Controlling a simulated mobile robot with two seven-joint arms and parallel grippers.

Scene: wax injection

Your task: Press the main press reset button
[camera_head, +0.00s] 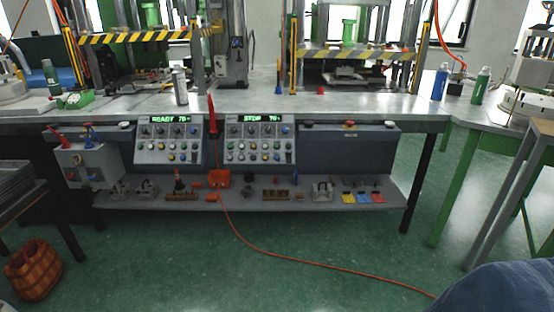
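Two grey control panels hang at the front edge of the workbench. The left panel (169,139) has a green display that appears to read "READY". The right panel (260,139) has a display that appears to read "STOP". Each carries rows of dark knobs and small coloured buttons, including blue, yellow, white and red ones. Their labels are too small to read, so I cannot tell which one is the main press reset button. Neither of my grippers is in view.
Two presses with striped bars (355,55) stand on the workbench (230,104). A lower shelf (240,195) holds small tools and parts. An orange cable (300,261) crosses the green floor. A basket (32,270) stands at left; a blue rounded shape (500,290) fills the bottom right corner.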

